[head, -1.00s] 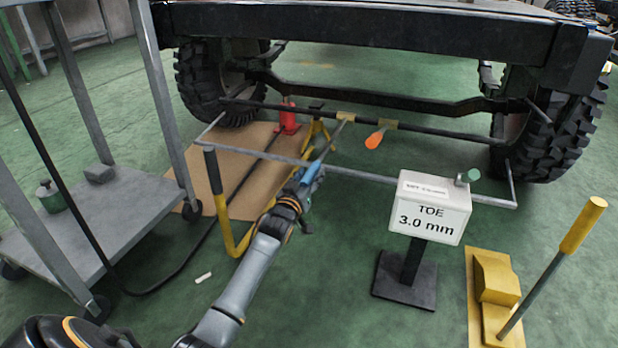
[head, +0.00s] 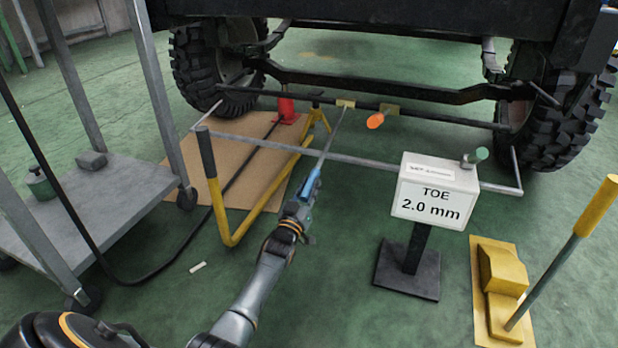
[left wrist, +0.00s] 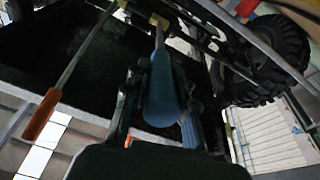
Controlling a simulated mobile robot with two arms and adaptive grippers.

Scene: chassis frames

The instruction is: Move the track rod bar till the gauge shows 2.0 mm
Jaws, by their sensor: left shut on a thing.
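The gauge box (head: 432,200) stands on a black post and reads TOE 2.0 mm. The dark track rod (head: 450,119) runs across between the two front wheels. A thin bar with a blue handle (head: 311,184) reaches from my left gripper (head: 302,205) up to a yellow clamp (head: 346,103) on the rod. My left gripper is shut on the blue handle, which also fills the middle of the left wrist view (left wrist: 161,92). A second bar with an orange handle (head: 376,121) hangs at the other yellow clamp (head: 390,108). My right gripper is out of view.
A silver gauge bar (head: 380,167) crosses low in front of the wheels, beneath the blue-handled bar. A yellow-framed tool (head: 225,225) stands left of my arm, near a grey cart (head: 130,200). A yellow pedal stand (head: 503,275) is at right.

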